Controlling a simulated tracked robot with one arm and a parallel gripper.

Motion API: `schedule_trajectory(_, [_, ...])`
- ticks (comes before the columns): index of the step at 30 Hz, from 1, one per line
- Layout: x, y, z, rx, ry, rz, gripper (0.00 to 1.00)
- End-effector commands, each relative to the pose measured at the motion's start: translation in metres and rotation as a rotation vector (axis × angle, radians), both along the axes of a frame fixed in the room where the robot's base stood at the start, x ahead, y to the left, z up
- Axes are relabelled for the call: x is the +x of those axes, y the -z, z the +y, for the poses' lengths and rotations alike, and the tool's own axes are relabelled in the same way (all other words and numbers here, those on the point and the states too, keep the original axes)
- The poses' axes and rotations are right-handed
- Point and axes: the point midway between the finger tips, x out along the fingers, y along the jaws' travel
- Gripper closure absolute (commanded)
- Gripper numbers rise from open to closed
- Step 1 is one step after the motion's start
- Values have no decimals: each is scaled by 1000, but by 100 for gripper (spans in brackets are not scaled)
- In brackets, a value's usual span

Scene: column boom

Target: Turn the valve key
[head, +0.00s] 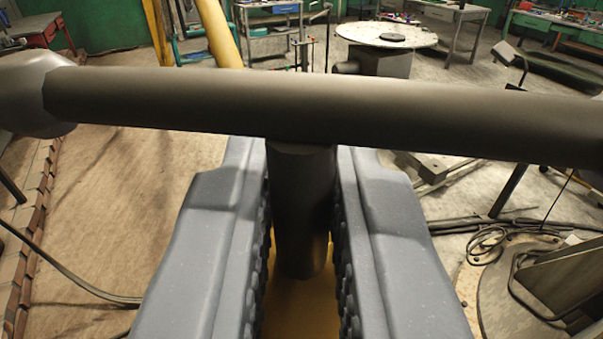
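The valve key is a dark grey T-shaped piece. Its thick crossbar (330,110) spans nearly the whole width of the view in front of my fingertips, sloping slightly down to the right. Its round stem (302,205) runs from the bar back between my two grey fingers. My gripper (302,160) is shut on this stem, with the ribbed inner pads close against both its sides. The stem's rounded end shows above the yellow part between the fingers. What the key fits into is not visible.
A round pale table (387,34) stands behind the bar. Workbenches line the back. A yellow post (217,32) rises at the back. Cables and a round plate (470,285) lie at right. Brick edging (38,185) runs along the left; open floor (140,190) lies beside it.

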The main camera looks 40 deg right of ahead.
Motion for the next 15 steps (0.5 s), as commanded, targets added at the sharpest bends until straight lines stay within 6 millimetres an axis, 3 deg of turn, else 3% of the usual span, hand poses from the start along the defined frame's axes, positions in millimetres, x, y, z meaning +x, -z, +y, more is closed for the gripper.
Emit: schedule_trajectory(15, [-1,1,1,-3,32,1,100])
